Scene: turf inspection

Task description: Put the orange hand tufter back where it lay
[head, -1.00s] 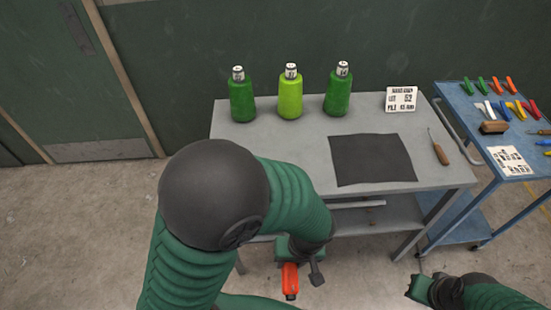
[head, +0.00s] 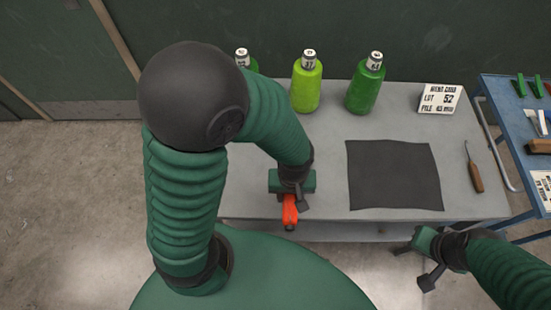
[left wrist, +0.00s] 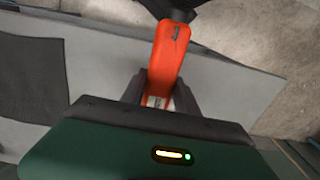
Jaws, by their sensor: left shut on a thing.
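The orange hand tufter (head: 290,212) is in my left gripper (head: 291,196), near the front edge of the grey table (head: 320,228) in the head view. In the left wrist view the tufter's orange body (left wrist: 168,55) sits between the two dark fingers of my left gripper (left wrist: 162,90), which are shut on it. Its dark far end shows at the top of that view. Whether it touches the table cannot be told.
A dark square mat (head: 395,176) lies on the table, with a wooden-handled hook tool (head: 475,175) to its right. Green yarn cones (head: 307,82) and a lot card (head: 439,98) stand behind. A blue cart (head: 510,110) with tools is at right. Bare tabletop shows left of the mat.

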